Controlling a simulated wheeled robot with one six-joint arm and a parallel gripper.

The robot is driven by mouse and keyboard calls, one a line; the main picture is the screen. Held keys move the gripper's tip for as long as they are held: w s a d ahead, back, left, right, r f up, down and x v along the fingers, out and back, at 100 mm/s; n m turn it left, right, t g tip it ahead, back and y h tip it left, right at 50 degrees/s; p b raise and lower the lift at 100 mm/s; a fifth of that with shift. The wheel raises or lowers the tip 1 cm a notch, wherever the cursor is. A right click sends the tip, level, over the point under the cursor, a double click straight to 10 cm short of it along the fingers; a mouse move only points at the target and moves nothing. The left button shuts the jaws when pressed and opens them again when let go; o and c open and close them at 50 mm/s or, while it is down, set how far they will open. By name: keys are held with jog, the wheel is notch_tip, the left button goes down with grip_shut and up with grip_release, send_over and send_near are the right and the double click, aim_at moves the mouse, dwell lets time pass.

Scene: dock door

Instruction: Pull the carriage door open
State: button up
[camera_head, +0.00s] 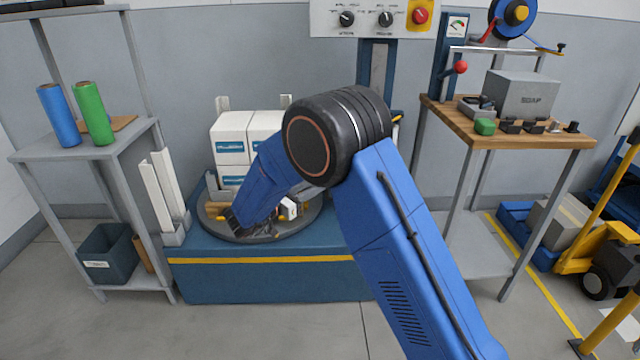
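The carriage door cannot be made out in this view. A blue upright mast (377,62) stands behind the turntable, and my black elbow joint covers its lower part. A small yellow and dark edge (397,119) shows just right of the elbow; I cannot tell what it belongs to. My blue forearm reaches down and left from the elbow, over the turntable. Dark parts at its far end (234,220) may be my gripper. Its fingers are not clear, so I cannot tell whether it is open or what it touches.
White boxes (231,138) stand on the round turntable (215,229) above a blue base (270,282). A control panel (372,18) hangs above. A grey shelf (25,155) with rolls is left; a wooden-topped bench (555,139) is right. A yellow pallet truck (585,258) stands far right. Front floor is clear.

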jog(key=v, duration=1.3)
jog(key=shift+a, duration=0.15)
jog(key=shift+s, duration=0.1)
